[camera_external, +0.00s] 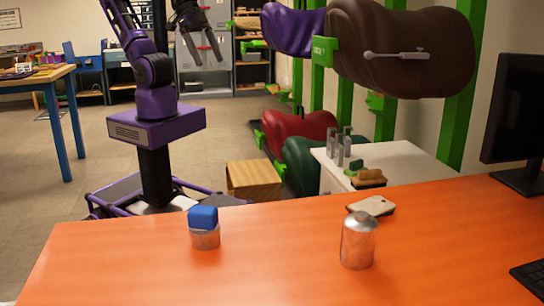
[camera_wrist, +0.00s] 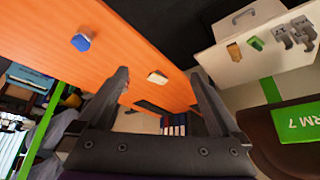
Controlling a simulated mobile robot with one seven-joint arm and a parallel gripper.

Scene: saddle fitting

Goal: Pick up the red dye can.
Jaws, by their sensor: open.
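No can that is clearly red shows in either view. A silvery can (camera_external: 358,241) with a narrowed top stands upright on the orange table (camera_external: 275,270), right of its middle; it reflects the orange, and I cannot tell whether it is the red dye can. I do not make it out in the wrist view. My gripper (camera_external: 207,60) is open and empty, raised well beyond the table's far edge. Its two spread fingers also show in the wrist view (camera_wrist: 160,88), with nothing between them close up.
A pale flat item (camera_external: 371,206) lies behind the can. A white cabinet (camera_external: 405,165) holds metal pieces and brushes. Saddles (camera_external: 405,50) hang on green posts. A wooden box (camera_external: 253,180) stands on the floor.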

